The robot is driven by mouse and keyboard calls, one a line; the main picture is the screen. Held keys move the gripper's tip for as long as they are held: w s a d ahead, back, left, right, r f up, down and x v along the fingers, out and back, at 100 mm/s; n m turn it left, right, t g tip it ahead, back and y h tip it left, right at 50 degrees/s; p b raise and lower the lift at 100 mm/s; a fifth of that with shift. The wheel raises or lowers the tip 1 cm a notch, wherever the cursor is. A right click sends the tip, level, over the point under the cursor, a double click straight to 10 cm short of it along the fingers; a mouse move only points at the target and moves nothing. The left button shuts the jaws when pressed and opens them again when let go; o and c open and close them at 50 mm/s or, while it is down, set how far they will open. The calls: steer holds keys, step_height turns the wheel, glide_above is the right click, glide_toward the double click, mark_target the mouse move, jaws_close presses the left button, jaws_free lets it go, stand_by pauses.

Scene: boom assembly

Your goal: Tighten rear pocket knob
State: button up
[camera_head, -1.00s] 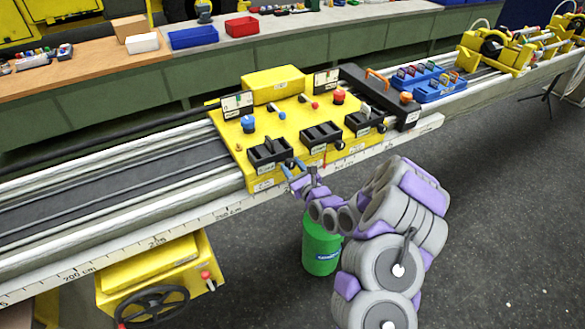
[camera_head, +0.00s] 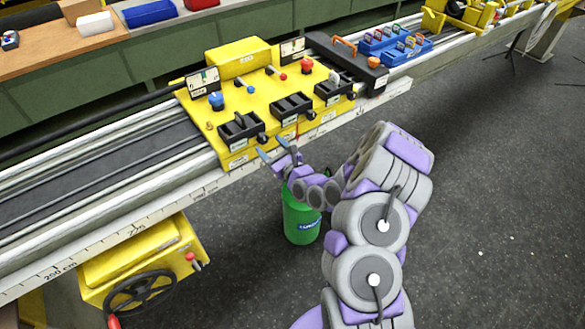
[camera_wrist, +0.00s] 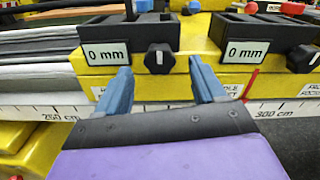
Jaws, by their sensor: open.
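The yellow carriage (camera_head: 223,112) on the rail carries three black pocket blocks in a row, each with a black knob at its front. The left block (camera_head: 240,126) has its knob (camera_head: 263,139) closest to my gripper (camera_head: 272,147). In the wrist view my gripper (camera_wrist: 160,66) is open and empty, its blue fingers to either side of that black knob (camera_wrist: 159,58). The knob appears just beyond the fingertips; contact cannot be told. A "0 mm" label (camera_wrist: 105,53) sits left of it. The pocket name labels are partly hidden or too small to read surely.
A second knob (camera_wrist: 302,58) and block stand to the right. The white scale rail (camera_head: 190,195) runs below the carriage. A green canister (camera_head: 301,222) stands on the floor under my gripper. A yellow box with a black handwheel (camera_head: 140,292) is at lower left. Open floor lies right.

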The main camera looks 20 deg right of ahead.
steer(key=p+v, duration=0.3)
steer(key=v, duration=1)
steer(key=shift+s, duration=0.35)
steer(key=shift+d, duration=0.15)
steer(key=s+d+r+n+g+h, duration=0.1)
steer(key=s+r+n+g+h, duration=0.25)
steer(key=s+n+g, duration=0.55)
steer(key=s+d+r+n+g+h, duration=0.1)
steer(key=s+r+n+g+h, duration=0.3)
steer(key=n, duration=0.9)
steer(key=s+a+r+n+g, duration=0.2)
steer(key=s+r, duration=0.2)
steer(key=s, duration=0.3)
steer(key=s+a+r+n+g+y, duration=0.1)
steer(key=s+a+r+n+g, duration=0.1)
steer(key=s, duration=0.6)
steer(key=s+a+r+n+g+y, duration=0.1)
steer(key=s+a+r+n+g, duration=0.1)
steer(key=s+r, duration=0.4)
steer(key=shift+s+a+r+n, duration=0.3)
steer(key=shift+s+a+n, duration=0.6)
steer(key=shift+n, duration=0.3)
steer(key=shift+d, duration=0.1)
